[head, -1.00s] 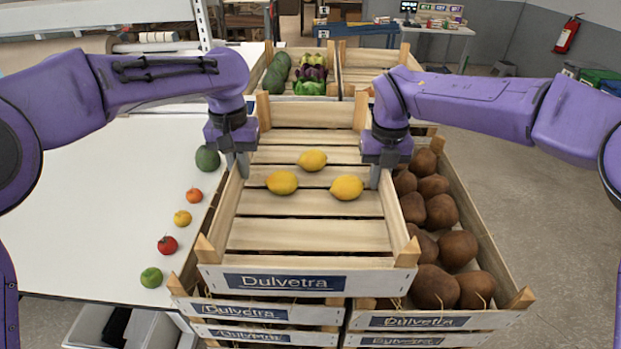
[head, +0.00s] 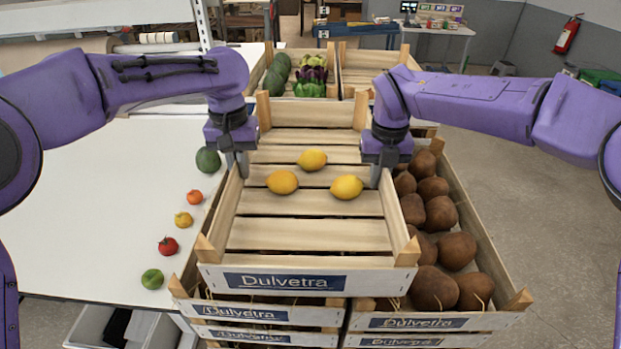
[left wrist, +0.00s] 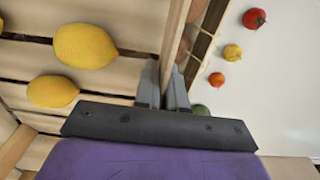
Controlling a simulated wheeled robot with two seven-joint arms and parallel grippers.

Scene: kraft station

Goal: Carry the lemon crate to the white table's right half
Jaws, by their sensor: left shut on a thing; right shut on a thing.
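The lemon crate (head: 310,234) is a pale wooden slatted crate with a "Dulvetra" label, in the middle of the head view. My left gripper (head: 243,170) is shut on the crate's left side wall, also seen in the left wrist view (left wrist: 164,88). My right gripper (head: 375,178) is shut on the crate's right side wall. The crate sits above other crates; whether it touches them is hidden. The white table (head: 90,220) is at the left.
An avocado-like green fruit (head: 208,159), an orange fruit (head: 194,197), a yellow fruit (head: 184,220), a tomato (head: 168,246) and a green fruit (head: 152,279) line the table's right edge. A crate of brown produce (head: 480,235) stands at right. Vegetable crates (head: 297,95) stand behind.

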